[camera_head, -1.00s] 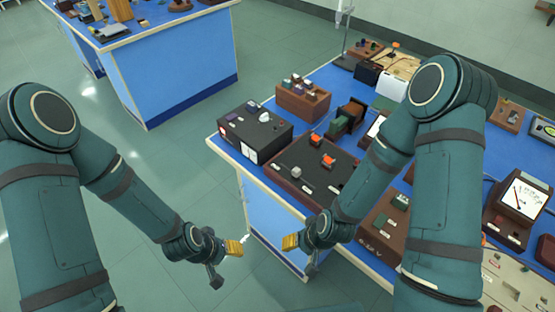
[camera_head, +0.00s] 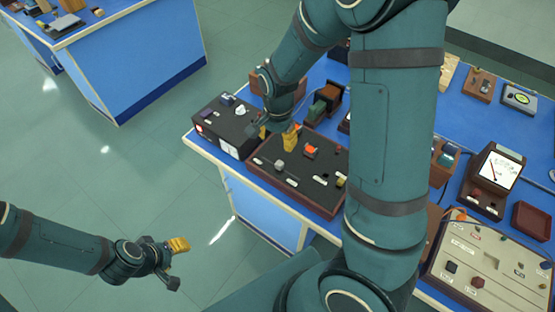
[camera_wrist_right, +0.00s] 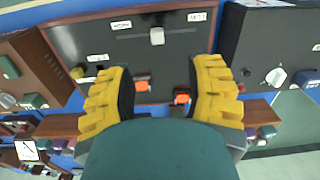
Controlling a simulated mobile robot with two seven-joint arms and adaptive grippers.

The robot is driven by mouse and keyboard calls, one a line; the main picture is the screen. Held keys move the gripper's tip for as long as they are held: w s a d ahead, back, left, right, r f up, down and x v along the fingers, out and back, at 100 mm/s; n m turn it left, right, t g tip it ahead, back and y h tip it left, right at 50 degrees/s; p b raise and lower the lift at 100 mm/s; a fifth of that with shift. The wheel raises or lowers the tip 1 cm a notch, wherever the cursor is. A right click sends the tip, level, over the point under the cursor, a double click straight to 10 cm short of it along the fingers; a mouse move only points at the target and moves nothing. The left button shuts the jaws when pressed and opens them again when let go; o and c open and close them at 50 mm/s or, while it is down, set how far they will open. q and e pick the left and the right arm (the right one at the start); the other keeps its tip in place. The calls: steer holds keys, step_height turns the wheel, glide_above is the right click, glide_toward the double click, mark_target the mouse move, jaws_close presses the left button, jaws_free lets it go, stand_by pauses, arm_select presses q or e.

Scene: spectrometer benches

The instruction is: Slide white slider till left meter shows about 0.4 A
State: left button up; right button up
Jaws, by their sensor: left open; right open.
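The white slider (camera_head: 279,166) is a small pale block on the dark panel of a wood-framed box (camera_head: 300,203). In the right wrist view the white slider (camera_wrist_right: 157,36) sits in its slot beyond my fingertips, untouched. My right gripper (camera_head: 277,136) is open above the box's far left part; its yellow fingers (camera_wrist_right: 165,85) show in the wrist view. An orange knob (camera_head: 310,150) is close by. My left gripper (camera_head: 178,245) is open and empty over the floor. A dial meter (camera_head: 499,168) stands at the right; its reading is too small to tell.
A black box (camera_head: 224,127) stands just left of the slider box. A beige board with knobs (camera_head: 494,262) lies at the right front. My right arm hides part of the blue bench. The floor on the left is clear.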

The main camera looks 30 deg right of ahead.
mark_target(280, 163)
steer(key=shift+m, duration=0.4)
steer(key=f, duration=0.4)
steer(key=f+b, duration=0.1)
steer(key=f, duration=0.3)
steer(key=d+f+b, duration=0.1)
steer(key=f, duration=0.3)
steer(key=shift+f, duration=0.3)
steer(key=shift+c, duration=0.4)
jaws_close()
